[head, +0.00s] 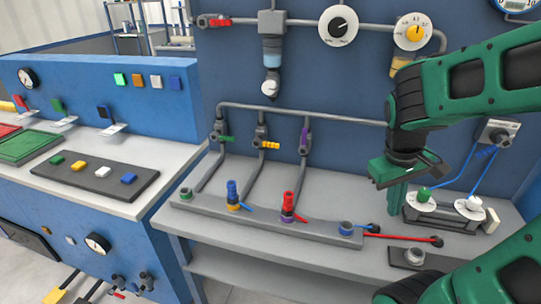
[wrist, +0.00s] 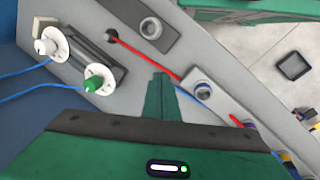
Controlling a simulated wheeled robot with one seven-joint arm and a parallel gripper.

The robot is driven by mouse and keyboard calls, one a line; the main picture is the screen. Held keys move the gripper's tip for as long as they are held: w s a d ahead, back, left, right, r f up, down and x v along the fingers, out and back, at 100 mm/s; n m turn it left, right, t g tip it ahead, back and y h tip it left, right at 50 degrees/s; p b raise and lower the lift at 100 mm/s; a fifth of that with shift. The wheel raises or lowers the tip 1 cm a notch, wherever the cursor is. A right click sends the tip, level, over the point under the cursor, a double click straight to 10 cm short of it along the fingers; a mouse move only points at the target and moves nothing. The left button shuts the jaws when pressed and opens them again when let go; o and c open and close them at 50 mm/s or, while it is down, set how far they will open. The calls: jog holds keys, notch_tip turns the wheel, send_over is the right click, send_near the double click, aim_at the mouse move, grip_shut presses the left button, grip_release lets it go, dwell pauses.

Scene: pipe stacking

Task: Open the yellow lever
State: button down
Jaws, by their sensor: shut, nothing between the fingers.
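The yellow lever (head: 269,145) sits on the middle one of three small pipe valves on the blue back panel, pointing to the right. A green lever (head: 226,139) is on the valve to its left and a purple lever (head: 304,136) on the valve to its right. My gripper (head: 394,208) points down, right of and apart from the yellow lever, beside the white discs. In the wrist view its green fingers (wrist: 160,82) are together and hold nothing. The yellow lever is not visible in the wrist view.
A grey rail (head: 265,222) with blue and red pipe stacks runs across the bench below the valves. A white disc with a green knob (head: 423,196) stands close to my gripper. A red rod (head: 400,238) lies by the rail's right end. A horizontal pipe (head: 340,117) runs above.

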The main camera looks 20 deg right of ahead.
jog(key=w+f+n+t+h, duration=0.1)
jog(key=w+f+n+h, duration=0.15)
jog(key=w+n, duration=0.55)
jog(key=n+t+h, duration=0.3)
jog(key=n+t, duration=0.8)
jog(key=n, duration=1.1)
send_near(266, 144)
jog(key=s+d+f, duration=0.1)
jog(key=s+f, duration=0.1)
jog(key=s, duration=0.1)
jog(key=x, duration=0.9)
jog(key=shift+w+d, duration=0.2)
jog(key=shift+d, duration=0.05)
jog(key=shift+d, duration=0.2)
jog(key=shift+n, duration=0.3)
